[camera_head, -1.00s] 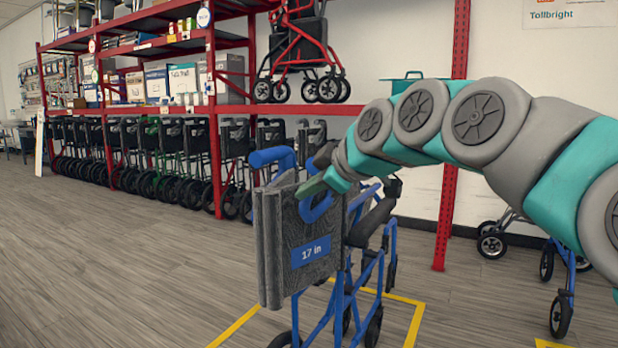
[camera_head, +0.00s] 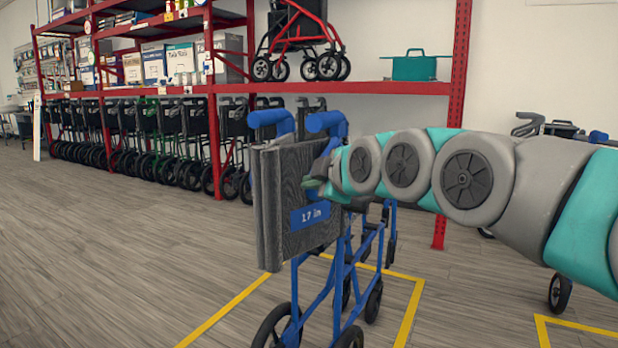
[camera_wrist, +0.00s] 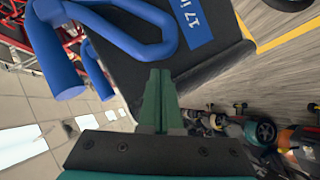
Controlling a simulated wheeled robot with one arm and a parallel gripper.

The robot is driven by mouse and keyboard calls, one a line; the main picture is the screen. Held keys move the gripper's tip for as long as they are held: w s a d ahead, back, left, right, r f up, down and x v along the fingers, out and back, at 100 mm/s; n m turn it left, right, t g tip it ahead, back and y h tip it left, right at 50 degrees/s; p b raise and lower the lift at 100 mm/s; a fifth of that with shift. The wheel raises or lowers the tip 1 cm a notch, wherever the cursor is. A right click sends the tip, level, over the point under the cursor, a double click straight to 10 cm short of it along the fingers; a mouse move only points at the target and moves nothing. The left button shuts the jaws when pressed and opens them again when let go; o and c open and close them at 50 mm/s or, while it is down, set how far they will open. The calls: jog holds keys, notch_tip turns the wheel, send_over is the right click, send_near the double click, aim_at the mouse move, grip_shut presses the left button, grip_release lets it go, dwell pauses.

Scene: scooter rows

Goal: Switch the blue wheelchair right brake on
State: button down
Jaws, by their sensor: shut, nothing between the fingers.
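The blue wheelchair (camera_head: 345,290) stands folded in the middle of the head view, with a dark grey backrest (camera_head: 275,235), a "17 in" label and two blue push handles (camera_head: 325,122). In the wrist view, the blue handles (camera_wrist: 150,22) and dark backrest (camera_wrist: 215,65) are close, upside down. My gripper (camera_head: 312,187) is at the backrest's right edge, below the handles; whether it touches is unclear. Its green fingers are together and empty in the wrist view (camera_wrist: 158,75). I cannot make out the right brake; my arm and the backrest cover part of the frame.
Yellow floor lines (camera_head: 410,315) mark a bay around the wheelchair. Red shelving (camera_head: 230,90) with boxes and a row of folded wheelchairs (camera_head: 150,140) stand behind. Another wheelchair (camera_head: 560,292) is at the right, partly behind my arm. Floor at the left is clear.

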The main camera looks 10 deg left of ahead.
jog(key=shift+w+f+n, duration=0.15)
jog(key=shift+f+n, duration=0.15)
jog(key=shift+f, duration=0.35)
jog(key=s+a+r+p+v, duration=0.1)
jog(key=a+p+v, duration=0.1)
jog(key=v, duration=1.1)
jog(key=shift+r, duration=0.2)
jog(key=shift+a, duration=0.1)
